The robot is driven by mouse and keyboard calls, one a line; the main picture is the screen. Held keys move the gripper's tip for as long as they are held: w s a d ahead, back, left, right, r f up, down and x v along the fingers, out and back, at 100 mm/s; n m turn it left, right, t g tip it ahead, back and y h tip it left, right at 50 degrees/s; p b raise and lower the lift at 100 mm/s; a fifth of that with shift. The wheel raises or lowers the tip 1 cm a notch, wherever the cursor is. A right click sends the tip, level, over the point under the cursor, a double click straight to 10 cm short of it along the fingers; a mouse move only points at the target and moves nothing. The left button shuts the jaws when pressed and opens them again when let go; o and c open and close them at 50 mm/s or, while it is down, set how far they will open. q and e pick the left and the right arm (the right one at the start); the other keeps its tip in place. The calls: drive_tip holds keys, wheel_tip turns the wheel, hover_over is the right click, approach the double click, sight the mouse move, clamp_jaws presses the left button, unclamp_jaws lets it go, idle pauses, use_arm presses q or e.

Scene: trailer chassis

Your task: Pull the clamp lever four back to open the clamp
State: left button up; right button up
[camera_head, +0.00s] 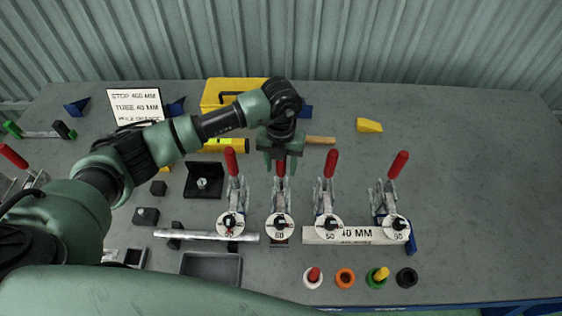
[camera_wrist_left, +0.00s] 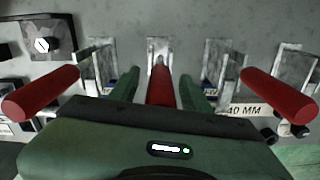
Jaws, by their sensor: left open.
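Toggle clamps with red-handled levers stand in a row on the bench, their handles upright or slightly tilted. They are the left lever (camera_head: 230,161), the second lever (camera_head: 281,168), the third lever (camera_head: 330,163) and the right lever (camera_head: 398,165). No visible mark tells me which is lever four. My left gripper (camera_head: 280,160) is open above the second lever. In the wrist view, its green fingers (camera_wrist_left: 160,84) lie on either side of that red handle (camera_wrist_left: 160,90), with neighbouring handles outside them. I cannot tell whether the fingers touch it. My right gripper is not in view.
Another red-handled clamp (camera_head: 14,156) stands at the far left. The bench's right side is clear.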

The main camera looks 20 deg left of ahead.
use_arm(q)
clamp_jaws()
drive_tip(key=shift+w, duration=0.1)
idle(1.4)
